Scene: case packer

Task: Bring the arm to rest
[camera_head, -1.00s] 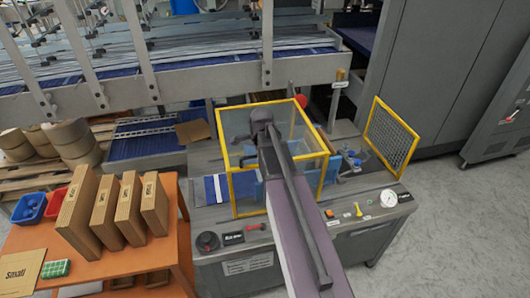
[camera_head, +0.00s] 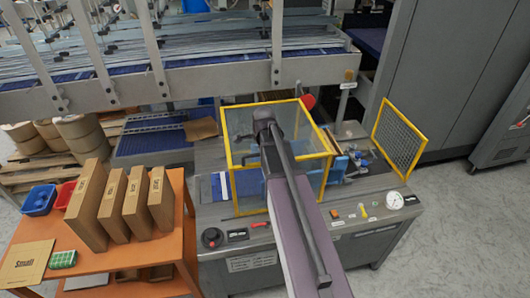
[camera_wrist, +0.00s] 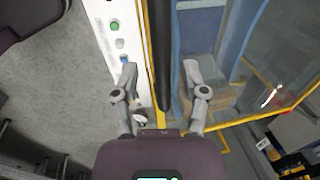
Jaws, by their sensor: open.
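My arm (camera_head: 297,225) reaches forward from the bottom of the head view over the case packer (camera_head: 235,225), and its far end stands in front of the yellow-framed guard box (camera_head: 232,158). The gripper itself is hidden behind the arm there. In the wrist view my gripper (camera_wrist: 160,80) is open, with its two fingers apart and nothing held between them. A yellow frame edge (camera_wrist: 152,50) and a dark bar lie beyond the gap between the fingers. I cannot tell how far they are from the fingertips.
An orange table (camera_head: 110,262) with several brown cartons (camera_head: 134,203) stands at the left. A yellow mesh guard (camera_head: 398,135) stands open at the right of the machine. A conveyor (camera_head: 190,80) runs behind. Grey floor (camera_head: 450,230) is clear at the right.

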